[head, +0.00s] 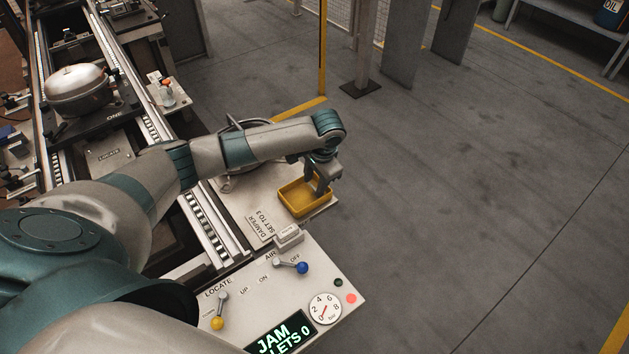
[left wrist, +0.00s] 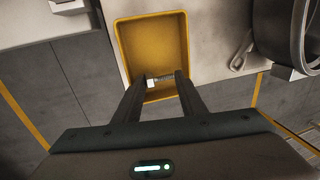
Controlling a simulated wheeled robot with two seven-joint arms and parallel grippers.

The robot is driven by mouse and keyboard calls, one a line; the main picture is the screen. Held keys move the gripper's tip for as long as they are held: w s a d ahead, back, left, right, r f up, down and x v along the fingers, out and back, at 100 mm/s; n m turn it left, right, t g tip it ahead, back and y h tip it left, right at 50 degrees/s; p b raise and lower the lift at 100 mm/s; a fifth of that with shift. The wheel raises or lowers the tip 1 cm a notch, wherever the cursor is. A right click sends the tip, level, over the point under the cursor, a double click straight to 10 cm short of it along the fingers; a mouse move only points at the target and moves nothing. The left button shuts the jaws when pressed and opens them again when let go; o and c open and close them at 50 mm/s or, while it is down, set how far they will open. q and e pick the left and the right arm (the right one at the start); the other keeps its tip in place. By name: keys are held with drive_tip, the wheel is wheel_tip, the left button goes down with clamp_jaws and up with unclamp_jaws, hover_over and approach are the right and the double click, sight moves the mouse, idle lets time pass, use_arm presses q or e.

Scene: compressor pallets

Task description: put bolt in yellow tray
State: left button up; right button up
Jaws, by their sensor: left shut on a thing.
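The yellow tray (head: 304,197) sits on the light panel at the end of the line in the head view. It also shows in the left wrist view (left wrist: 150,38), with its floor bare. My left gripper (head: 319,190) is over the tray, pointing down. In the left wrist view my left gripper (left wrist: 159,80) is shut on a silver bolt (left wrist: 164,78), held crosswise between the fingertips near the tray's near edge. In the head view the bolt is too small or hidden to make out. My right gripper is not in view.
A control panel with a blue-knobbed lever (head: 302,267), a yellow-knobbed lever (head: 217,322) and a gauge (head: 325,308) stands nearer me. A conveyor with a compressor (head: 77,88) runs at left. Open grey floor lies right of the tray.

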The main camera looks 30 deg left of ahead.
use_arm(q)
drive_tip(key=shift+f, duration=0.25)
drive_tip(key=o, duration=0.8)
drive_tip(key=r, duration=0.4)
drive_tip(key=d+r+b, duration=0.1)
drive_tip(key=r, duration=0.3)
drive_tip(key=s+d+r+b, duration=0.1)
drive_tip(key=r, duration=0.2)
drive_tip(key=shift+d+r, duration=0.15)
drive_tip(key=shift+r, duration=0.25)
